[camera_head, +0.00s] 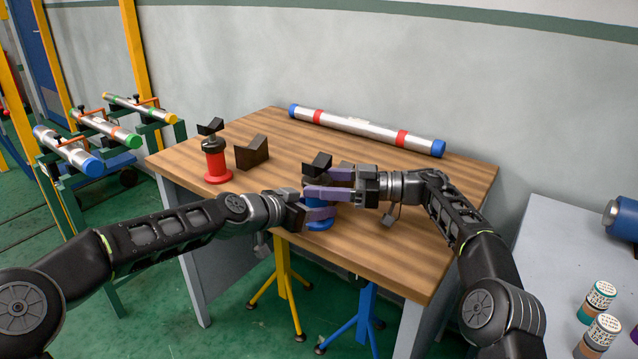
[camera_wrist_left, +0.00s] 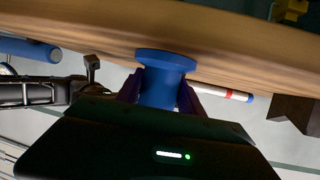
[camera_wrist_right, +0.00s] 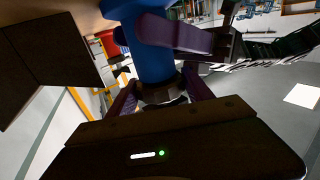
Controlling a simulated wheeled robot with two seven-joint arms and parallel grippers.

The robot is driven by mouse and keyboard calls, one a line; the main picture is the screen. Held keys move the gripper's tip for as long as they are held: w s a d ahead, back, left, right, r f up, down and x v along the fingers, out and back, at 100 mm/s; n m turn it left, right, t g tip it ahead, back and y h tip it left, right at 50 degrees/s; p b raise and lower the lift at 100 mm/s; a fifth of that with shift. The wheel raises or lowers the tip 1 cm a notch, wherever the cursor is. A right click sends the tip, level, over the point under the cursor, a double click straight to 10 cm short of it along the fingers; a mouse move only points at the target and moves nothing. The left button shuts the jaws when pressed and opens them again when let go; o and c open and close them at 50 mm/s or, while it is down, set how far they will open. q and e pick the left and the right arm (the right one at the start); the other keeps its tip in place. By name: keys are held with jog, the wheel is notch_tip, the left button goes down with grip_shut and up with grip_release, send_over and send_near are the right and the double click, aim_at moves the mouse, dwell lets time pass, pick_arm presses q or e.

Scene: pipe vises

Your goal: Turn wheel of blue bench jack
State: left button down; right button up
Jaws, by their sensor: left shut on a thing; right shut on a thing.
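The blue bench jack (camera_head: 320,224) stands on the wooden table near its front edge, with a black V-shaped head (camera_head: 317,165) on top. My left gripper (camera_head: 318,208) is shut around its blue body, low down; the left wrist view shows the blue column (camera_wrist_left: 160,88) between the purple fingers, above its round base (camera_wrist_left: 166,59). My right gripper (camera_head: 322,184) is higher and shut on the dark wheel (camera_wrist_right: 162,93), which shows between its fingers in the right wrist view. In the head view the fingers hide most of the wheel and body.
A red jack (camera_head: 216,164) and a dark V-block (camera_head: 252,153) stand at the table's left. A silver pipe (camera_head: 362,128) with blue ends lies along the back. A grey side table (camera_head: 560,245) with cans is at the right. The table's right part is clear.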

jog(key=shift+d, duration=0.1)
jog(key=o, duration=1.1)
jog(key=shift+s+d, duration=0.2)
jog(key=shift+d, duration=1.65)
jog(key=shift+s+d, duration=0.2)
jog(key=shift+d, duration=1.6)
